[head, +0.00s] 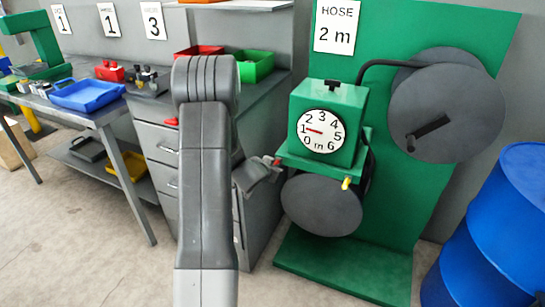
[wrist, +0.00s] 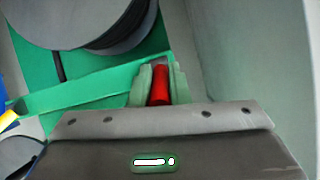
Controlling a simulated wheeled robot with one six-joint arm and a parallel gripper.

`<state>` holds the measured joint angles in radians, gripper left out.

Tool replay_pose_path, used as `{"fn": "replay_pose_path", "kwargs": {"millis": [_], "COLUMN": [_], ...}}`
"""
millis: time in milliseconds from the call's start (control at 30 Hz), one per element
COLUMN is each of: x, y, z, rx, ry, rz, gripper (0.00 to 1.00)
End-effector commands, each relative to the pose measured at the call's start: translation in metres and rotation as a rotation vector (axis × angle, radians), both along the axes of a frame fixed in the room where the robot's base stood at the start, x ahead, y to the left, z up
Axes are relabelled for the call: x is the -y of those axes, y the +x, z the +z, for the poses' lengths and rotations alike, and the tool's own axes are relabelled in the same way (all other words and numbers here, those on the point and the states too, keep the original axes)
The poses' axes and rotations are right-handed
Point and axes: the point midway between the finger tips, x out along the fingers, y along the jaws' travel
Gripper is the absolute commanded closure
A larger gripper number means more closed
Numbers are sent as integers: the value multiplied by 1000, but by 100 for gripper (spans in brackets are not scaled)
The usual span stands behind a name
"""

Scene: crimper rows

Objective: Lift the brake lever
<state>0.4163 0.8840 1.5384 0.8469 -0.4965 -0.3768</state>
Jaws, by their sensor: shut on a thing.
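The brake lever shows as a red grip (wrist: 159,88) in the wrist view, between the fingers of my gripper (wrist: 158,72). My gripper is shut on it. In the head view my gripper (head: 268,166) is at the left side of the green hose-measuring machine (head: 299,105), and only a small red bit of the lever (head: 277,161) shows. The rest of the lever is hidden. The machine's round dial (head: 320,131) has its red pointer near 1. A sign (head: 338,26) above reads HOSE 2 m.
A dark hose runs from the machine to a grey reel (head: 460,95) with a crank. A grey disc (head: 322,205) sits below the machine. A blue drum (head: 515,220) stands at right. A grey drawer cabinet (head: 158,145) and a workbench with a blue tray (head: 88,94) stand at left.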

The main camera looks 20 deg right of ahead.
Motion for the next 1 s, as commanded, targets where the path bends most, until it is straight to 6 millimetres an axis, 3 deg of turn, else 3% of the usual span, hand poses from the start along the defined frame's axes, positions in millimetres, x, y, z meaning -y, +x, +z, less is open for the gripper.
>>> {"fn": "replay_pose_path", "kwargs": {"millis": [67,1000], "x": [0,1], "y": [0,1], "z": [8,6], "rx": [-19,-77], "ry": [20,90], "rz": [0,0], "gripper": [100,100]}}
